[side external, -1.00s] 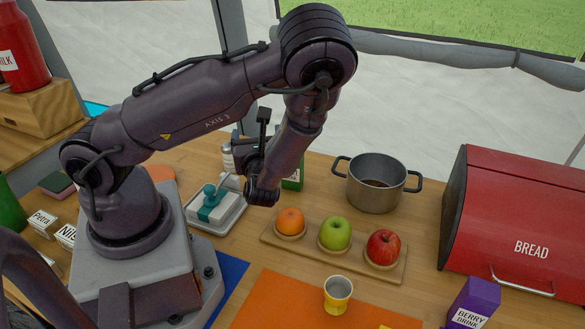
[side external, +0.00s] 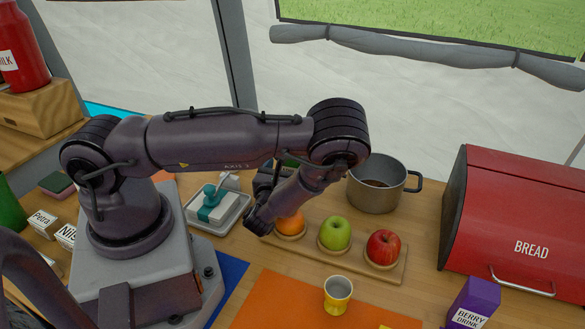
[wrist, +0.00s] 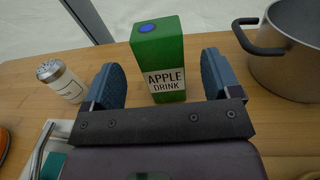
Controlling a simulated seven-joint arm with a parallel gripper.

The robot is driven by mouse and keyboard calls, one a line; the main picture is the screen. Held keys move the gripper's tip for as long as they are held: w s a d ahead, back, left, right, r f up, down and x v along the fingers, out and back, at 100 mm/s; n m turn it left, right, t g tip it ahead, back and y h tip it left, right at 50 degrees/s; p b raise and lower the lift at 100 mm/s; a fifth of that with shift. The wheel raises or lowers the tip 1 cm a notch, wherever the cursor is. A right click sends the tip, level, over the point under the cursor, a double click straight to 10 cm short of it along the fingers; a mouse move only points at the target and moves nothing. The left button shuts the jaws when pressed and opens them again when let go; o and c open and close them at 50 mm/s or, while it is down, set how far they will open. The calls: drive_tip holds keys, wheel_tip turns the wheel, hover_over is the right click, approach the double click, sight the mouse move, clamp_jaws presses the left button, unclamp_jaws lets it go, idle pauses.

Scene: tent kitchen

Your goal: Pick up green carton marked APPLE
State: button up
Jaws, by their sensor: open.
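The green carton (wrist: 158,50) stands upright in the wrist view, with a blue cap on top and a white label reading APPLE DRINK. My gripper (wrist: 160,80) is open, with one blue finger to each side of the carton in the picture. Wood shows between the carton and each finger, and I see no contact. In the side external view my arm hides nearly all of the carton, and the fingers cannot be made out there.
A grey pot (side external: 376,190) stands right of the carton; its handle (wrist: 260,38) is near the right finger. A board (side external: 350,262) holds an orange, a green apple (side external: 335,232) and a red apple.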

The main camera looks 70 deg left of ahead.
drive_tip(key=x, duration=0.4)
drive_tip(key=shift+w+a+r, duration=0.15)
drive_tip(key=shift+w+a, duration=0.1)
drive_tip(key=shift+a, duration=0.05)
drive_tip(key=shift+c, duration=0.5)
drive_tip(key=c, duration=1)
